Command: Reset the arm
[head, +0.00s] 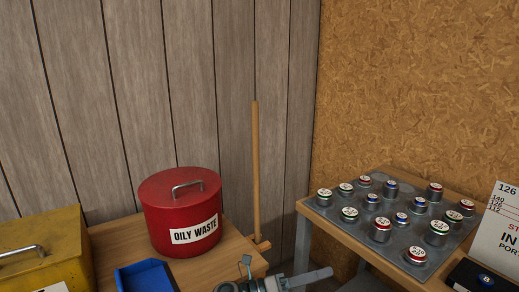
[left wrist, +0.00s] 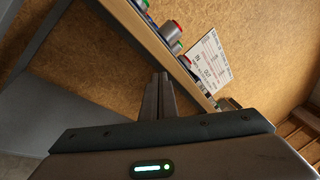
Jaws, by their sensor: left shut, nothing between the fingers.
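My left gripper (head: 328,271) shows at the bottom edge of the head view, low between the two benches. Its fingers lie together, pointing right, with nothing between them. In the left wrist view the fingers (left wrist: 161,76) are closed and empty in front of a bench edge and the tan board wall. Most of my left arm is below the head view. My right gripper is in neither view.
A red oily waste can (head: 180,215), a blue bin (head: 146,277) and a yellow box (head: 42,248) are at left. A grey tray (head: 322,208) of several capped cylinders sits on the right bench, near a printed sign (head: 502,232). A wooden handle (head: 255,170) stands by the wall.

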